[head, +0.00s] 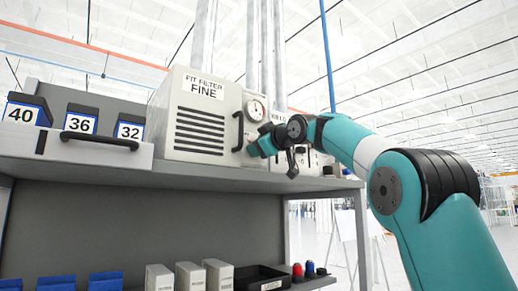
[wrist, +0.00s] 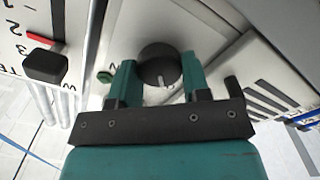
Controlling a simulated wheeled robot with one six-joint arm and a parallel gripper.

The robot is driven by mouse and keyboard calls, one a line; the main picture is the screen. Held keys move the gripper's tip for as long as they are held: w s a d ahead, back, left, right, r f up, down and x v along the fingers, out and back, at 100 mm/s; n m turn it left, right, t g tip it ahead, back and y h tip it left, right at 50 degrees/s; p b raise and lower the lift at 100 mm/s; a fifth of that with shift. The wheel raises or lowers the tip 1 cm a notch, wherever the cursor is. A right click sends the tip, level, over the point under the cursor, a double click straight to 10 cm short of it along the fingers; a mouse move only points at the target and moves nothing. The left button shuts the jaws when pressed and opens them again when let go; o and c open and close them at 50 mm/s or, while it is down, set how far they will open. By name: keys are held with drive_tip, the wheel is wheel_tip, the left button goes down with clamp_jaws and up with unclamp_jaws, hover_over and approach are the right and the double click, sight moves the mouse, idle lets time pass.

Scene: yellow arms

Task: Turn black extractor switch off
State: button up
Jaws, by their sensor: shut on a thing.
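A round black knob (wrist: 160,62) with a pale pointer mark sits on a light panel in the wrist view. My gripper (wrist: 160,84) has its two teal fingers on either side of the knob, shut on it. The pointer mark faces down toward my gripper in that view. No lettering for this knob is readable, so I cannot confirm it is the extractor switch. In the head view my gripper (head: 256,147) is at the front of the equipment on the shelf, and it hides the knob.
A second black knob (wrist: 45,65) with a red pointer and number scale is at left in the wrist view, near a small green button (wrist: 105,77).

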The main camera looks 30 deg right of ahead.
drive_tip(key=shift+n, duration=0.6)
drive_tip(key=o, duration=0.9)
drive_tip(key=shift+o, duration=0.2)
drive_tip(key=s+b, duration=0.5)
drive_tip(key=s, duration=1.2)
drive_tip(key=shift+s+d, duration=0.2)
drive_tip(key=shift+d, duration=0.1)
drive_tip(key=shift+f, duration=0.1)
